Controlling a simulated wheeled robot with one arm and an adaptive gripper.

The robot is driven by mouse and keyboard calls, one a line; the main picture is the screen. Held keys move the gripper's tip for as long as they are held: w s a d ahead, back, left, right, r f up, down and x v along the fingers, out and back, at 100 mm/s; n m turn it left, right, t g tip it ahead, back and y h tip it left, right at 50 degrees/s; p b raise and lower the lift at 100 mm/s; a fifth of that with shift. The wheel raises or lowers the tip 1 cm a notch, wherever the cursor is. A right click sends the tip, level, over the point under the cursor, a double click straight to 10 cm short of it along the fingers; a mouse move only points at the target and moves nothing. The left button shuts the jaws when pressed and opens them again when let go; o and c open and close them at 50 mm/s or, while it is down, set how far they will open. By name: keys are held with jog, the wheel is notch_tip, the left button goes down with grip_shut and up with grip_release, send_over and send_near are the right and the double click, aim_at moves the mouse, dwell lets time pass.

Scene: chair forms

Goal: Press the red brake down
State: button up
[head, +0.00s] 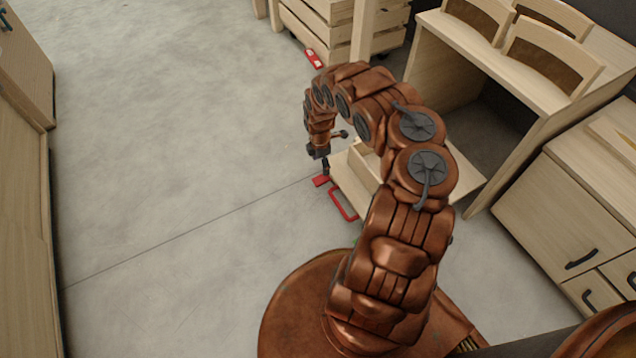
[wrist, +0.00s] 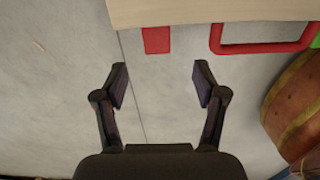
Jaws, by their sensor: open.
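The red brake (head: 321,181) is a small flat red tab at the edge of a low wooden platform (head: 350,182). In the wrist view the brake (wrist: 156,40) sticks out from the platform's edge (wrist: 200,10), just beyond my fingertips and roughly in line with the gap between them. My gripper (head: 325,163) is open and empty, pointing down close to the brake. In the wrist view its two fingers (wrist: 160,82) are spread over bare floor. I cannot tell from these views whether a fingertip touches the brake.
A red loop handle (head: 343,205) juts from the same platform, right of the brake. A slatted wooden crate (head: 340,30) with another red tab (head: 313,59) stands at the back. A desk (head: 520,50) and drawers (head: 570,225) are at right. The floor at left is clear.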

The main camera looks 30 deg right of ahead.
aim_at(318, 180)
jog(key=f, duration=0.1)
jog(key=a+f, duration=0.1)
jog(key=shift+w+f+b, duration=0.2)
jog(key=shift+f+b, duration=0.15)
jog(key=shift+b, duration=0.05)
jog(key=shift+f+b, duration=1.75)
jog(key=shift+f, duration=1.7)
grip_shut()
